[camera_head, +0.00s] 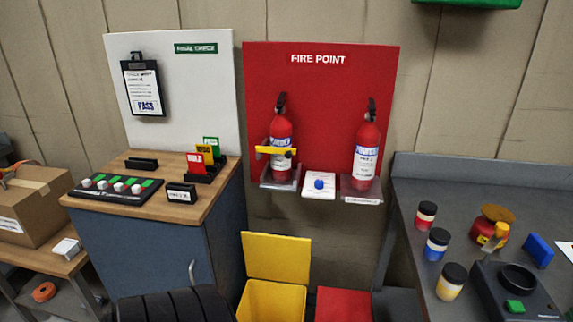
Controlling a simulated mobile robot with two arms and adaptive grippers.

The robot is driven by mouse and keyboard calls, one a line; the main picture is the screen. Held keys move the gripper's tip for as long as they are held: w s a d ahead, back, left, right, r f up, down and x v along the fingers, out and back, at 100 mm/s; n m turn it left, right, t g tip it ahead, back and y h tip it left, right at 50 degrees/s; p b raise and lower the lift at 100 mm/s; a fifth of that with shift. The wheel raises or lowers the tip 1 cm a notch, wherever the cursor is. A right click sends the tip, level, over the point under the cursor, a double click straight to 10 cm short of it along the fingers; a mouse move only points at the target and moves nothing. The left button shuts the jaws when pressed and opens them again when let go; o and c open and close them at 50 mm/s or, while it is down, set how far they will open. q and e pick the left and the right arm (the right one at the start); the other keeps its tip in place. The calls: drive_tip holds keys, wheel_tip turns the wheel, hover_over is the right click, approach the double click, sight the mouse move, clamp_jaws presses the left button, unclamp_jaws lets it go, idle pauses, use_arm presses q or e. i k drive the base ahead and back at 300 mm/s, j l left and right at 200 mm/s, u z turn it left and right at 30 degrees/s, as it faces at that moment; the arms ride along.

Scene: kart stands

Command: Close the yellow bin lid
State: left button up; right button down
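The yellow bin (271,303) stands on the floor at the bottom middle of the head view, cut off by the lower edge. Its yellow lid (277,257) is open and stands up nearly upright behind the opening. The bin's inside shows only in part. Neither of my grippers is in view.
A red box-like top (343,305) is right of the bin. A black ribbed object (174,306) is to its left, before the blue cabinet (175,248). The red fire point board (321,90) with two extinguishers hangs above. A grey workbench (415,270) is at right.

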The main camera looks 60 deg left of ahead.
sight(278, 257)
drive_tip(key=u, duration=2.05)
